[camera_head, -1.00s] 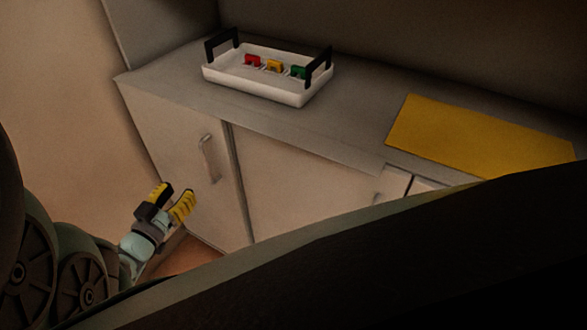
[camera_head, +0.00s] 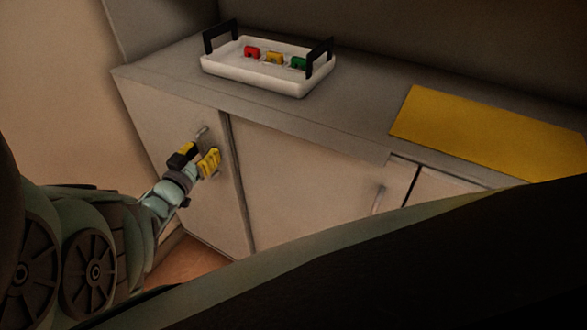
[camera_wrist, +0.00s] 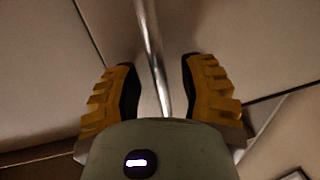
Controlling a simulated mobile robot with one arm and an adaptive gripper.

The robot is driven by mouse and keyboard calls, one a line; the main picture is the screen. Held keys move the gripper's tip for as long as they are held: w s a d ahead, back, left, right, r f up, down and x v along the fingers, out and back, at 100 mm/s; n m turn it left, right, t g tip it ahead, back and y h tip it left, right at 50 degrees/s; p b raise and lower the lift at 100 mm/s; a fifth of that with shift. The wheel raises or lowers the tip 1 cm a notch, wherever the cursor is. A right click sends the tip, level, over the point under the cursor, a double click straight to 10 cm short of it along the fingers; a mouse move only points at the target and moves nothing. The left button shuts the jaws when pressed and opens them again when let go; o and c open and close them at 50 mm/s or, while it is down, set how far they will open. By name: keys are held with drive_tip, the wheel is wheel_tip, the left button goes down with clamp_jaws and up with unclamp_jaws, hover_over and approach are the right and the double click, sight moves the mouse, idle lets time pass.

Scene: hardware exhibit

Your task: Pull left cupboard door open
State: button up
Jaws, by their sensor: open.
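The left cupboard door (camera_head: 215,205) is a pale flat panel, shut flush at the left end of the cabinet. Its metal bar handle (camera_head: 202,132) is near the upper right of the door, partly hidden by my gripper in the head view. My gripper (camera_head: 199,155) has yellow ribbed fingers and is open at the handle. In the wrist view the handle (camera_wrist: 151,50) runs between the two open fingers (camera_wrist: 160,90), with a gap visible on each side.
A white tray (camera_head: 255,77) with black handles holds small red, yellow and green items on the grey countertop (camera_head: 165,75). A yellow mat (camera_head: 480,130) lies to the right. Another door (camera_head: 300,185) with its own handle (camera_head: 378,197) adjoins the left door.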

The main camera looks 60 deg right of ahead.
clamp_jaws()
idle(0.3)
idle(0.3)
